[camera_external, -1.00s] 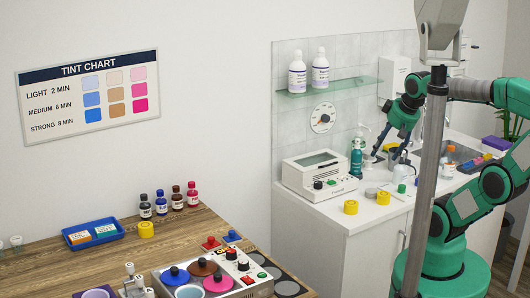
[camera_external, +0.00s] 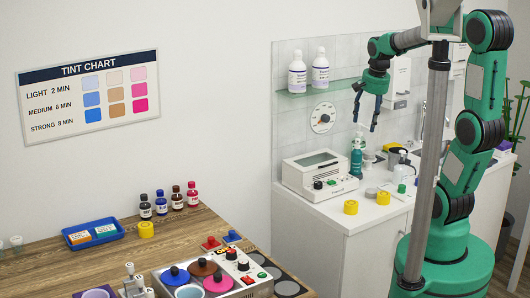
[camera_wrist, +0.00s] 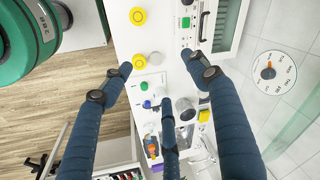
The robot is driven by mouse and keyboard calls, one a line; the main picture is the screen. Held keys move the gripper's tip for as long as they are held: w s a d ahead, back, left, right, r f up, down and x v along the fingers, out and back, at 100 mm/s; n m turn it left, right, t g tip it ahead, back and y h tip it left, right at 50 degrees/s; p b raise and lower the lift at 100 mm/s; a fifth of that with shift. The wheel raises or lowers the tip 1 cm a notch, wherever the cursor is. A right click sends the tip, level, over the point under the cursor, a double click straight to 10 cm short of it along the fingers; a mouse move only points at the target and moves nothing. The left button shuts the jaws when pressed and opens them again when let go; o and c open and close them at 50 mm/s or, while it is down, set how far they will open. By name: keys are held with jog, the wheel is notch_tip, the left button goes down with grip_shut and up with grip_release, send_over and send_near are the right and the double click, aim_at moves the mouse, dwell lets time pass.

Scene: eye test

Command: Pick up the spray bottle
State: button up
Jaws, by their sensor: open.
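A teal bottle with a pale spray-type top (camera_external: 357,159) stands upright on the white counter, just right of the white box-shaped device. My gripper (camera_external: 366,122) hangs above it in the external view, fingers pointing down, apart from it and empty. In the wrist view the fingers of my gripper (camera_wrist: 160,72) are spread over the counter with nothing between them. I cannot make out the teal bottle there; a finger may hide it.
The white device (camera_external: 318,174) stands left of the bottle. A glass shelf (camera_external: 335,86) with two white bottles is on the wall behind. A yellow roll (camera_external: 351,207) lies near the counter's front. A white bottle (camera_external: 402,168) and small items crowd the right.

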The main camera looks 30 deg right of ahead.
jog(key=w+d+f+m+g+p, duration=0.25)
jog(key=w+d+m, duration=0.25)
jog(key=w+d, duration=0.25)
jog(key=m+p, duration=0.4)
jog(key=m, duration=0.8)
send_over(358, 145)
jog(key=shift+y, duration=0.3)
jog(key=f, duration=1.4)
jog(key=shift+s+a+f, duration=0.1)
jog(key=shift+s+a, duration=0.1)
jog(key=shift+s, duration=0.2)
jog(key=shift+w+d+f, duration=0.1)
jog(key=shift+w+f, duration=0.1)
jog(key=shift+w, duration=0.2)
jog(key=shift+f+b, duration=0.35)
jog(key=shift+f, duration=3.05)
